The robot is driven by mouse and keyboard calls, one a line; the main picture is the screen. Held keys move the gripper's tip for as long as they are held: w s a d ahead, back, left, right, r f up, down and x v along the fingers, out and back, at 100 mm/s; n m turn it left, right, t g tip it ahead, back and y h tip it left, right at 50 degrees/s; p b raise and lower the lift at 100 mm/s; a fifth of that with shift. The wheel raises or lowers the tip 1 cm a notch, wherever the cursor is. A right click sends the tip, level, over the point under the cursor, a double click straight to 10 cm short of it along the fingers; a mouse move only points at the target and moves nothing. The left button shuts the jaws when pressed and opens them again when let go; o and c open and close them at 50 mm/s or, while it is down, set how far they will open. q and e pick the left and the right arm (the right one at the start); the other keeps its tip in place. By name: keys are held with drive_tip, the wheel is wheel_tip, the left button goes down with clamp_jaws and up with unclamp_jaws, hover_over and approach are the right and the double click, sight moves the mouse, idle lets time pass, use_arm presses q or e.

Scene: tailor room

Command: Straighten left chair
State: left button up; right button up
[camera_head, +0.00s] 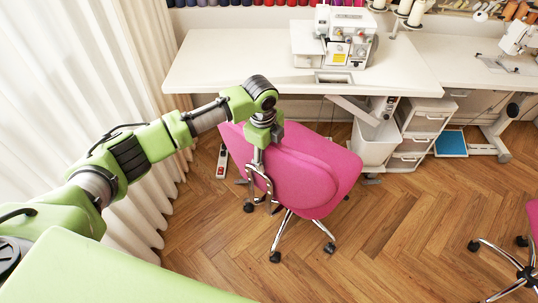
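The left chair (300,172) is pink with a chrome wheeled base and stands in front of the white sewing table (230,65). Its backrest faces me and is turned at an angle to the table edge. My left gripper (262,203) reaches in from the left and hangs at the left edge of the backrest. Its fingers point down and look spread apart. I cannot tell whether they touch the chair. The seat is mostly hidden behind the backrest. My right gripper is not in view.
A white sewing machine (340,38) stands on the table. A white bin (374,143) and a drawer unit (424,125) stand below it. A second pink chair (530,215) is at the right edge. White curtains (60,110) hang at left. Wooden floor (410,215) between the chairs is clear.

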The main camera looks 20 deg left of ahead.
sight(296, 166)
use_arm(q)
drive_tip(key=shift+w+f, duration=0.1)
drive_tip(key=shift+f, duration=0.3)
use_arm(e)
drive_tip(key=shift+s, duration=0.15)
use_arm(q)
clamp_jaws()
drive_tip(key=d+n+p, duration=0.1)
drive_tip(key=d+n, duration=0.1)
drive_tip(key=d, duration=0.3)
drive_tip(key=d+n+p, duration=0.1)
drive_tip(key=d+n, duration=0.1)
drive_tip(key=d, duration=0.3)
drive_tip(key=d+n+p, duration=0.1)
drive_tip(key=d+n, duration=0.1)
drive_tip(key=d, duration=0.3)
drive_tip(key=shift+n+y+p, duration=0.4)
drive_tip(key=shift+w+d+n, duration=0.25)
drive_tip(key=shift+d+n, duration=0.15)
drive_tip(key=shift+d, duration=0.25)
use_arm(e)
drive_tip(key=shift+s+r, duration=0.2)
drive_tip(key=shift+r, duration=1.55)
use_arm(q)
unclamp_jaws()
